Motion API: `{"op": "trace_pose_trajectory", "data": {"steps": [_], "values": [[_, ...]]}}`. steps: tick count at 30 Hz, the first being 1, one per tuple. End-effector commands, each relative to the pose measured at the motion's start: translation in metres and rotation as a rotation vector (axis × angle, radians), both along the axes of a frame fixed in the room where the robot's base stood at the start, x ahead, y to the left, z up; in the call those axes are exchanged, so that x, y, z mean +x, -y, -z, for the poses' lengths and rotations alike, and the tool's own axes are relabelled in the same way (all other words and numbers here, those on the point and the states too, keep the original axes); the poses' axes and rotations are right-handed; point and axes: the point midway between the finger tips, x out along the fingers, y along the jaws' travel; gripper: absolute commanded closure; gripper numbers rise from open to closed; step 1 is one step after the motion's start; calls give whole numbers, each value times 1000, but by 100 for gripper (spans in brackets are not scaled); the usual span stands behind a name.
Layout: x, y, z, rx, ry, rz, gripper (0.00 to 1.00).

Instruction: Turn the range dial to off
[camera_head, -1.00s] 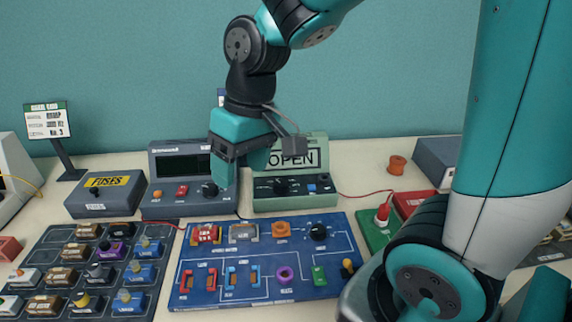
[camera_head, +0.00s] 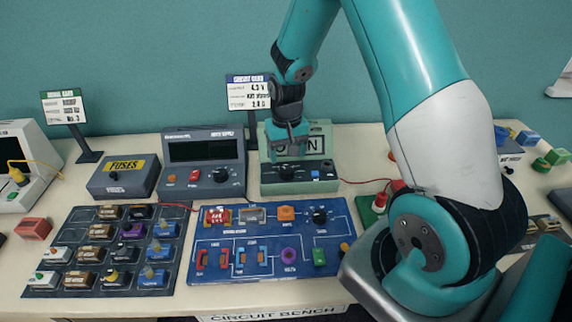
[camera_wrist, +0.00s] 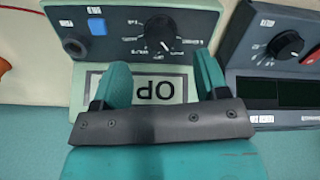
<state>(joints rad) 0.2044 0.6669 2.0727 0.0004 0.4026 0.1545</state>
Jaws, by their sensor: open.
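The green meter (camera_head: 270,187) stands at the back of the bench, its display reading OPEN, partly covered by my gripper. Its black dial (camera_head: 287,171), which appears to be the range dial, shows just below my gripper (camera_head: 291,147). In the wrist view the dial (camera_wrist: 159,31) has a white pointer line and small printed marks around it, too small to read. My open gripper (camera_wrist: 160,74) has its two teal fingers apart over the display, with the dial ahead of the gap between them and not touched.
A dark supply unit (camera_head: 205,178) with its own knob (camera_head: 220,174) stands close left of the meter. A blue circuit board (camera_head: 215,267) lies in front, with a component tray (camera_head: 85,240) to its left. A card stand (camera_head: 249,92) rises behind. A red lead (camera_head: 362,181) runs off the meter's right side.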

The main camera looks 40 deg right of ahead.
Motion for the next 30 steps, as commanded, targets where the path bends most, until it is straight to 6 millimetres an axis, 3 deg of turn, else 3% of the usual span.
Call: {"op": "trace_pose_trajectory", "data": {"steps": [3, 9, 21, 27, 30], "values": [[-1, 0, 23, 1, -5, -1, 33], [0, 0, 49, 0, -1, -1, 33], [0, 0, 57, 1, 1, -1, 33], [0, 0, 56, 1, 1, -1, 79], [0, 0, 56, 1, 1, 0, 82]]}}
